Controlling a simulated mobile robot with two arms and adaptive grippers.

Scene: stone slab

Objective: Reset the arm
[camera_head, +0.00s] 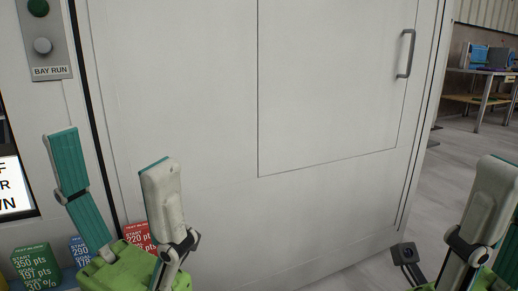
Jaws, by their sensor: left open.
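My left gripper (109,147) is at the lower left, its two pale fingers with teal pads pointing up and spread wide apart. It is open, and nothing shows between the fingers. My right gripper (490,195) is at the lower right edge. One pale finger shows clearly with a bit of teal beside it; the rest is cut off by the frame, so its opening cannot be judged. I cannot tell whether either one touches anything.
A panel has a green button (38,7) and a grey button (42,46) above a "BAY RUN" label (49,72). Green (34,266), blue (80,251) and red (139,236) printed boxes are near the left gripper. A door handle (406,54) is at right. Open floor leads to a workbench (487,72).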

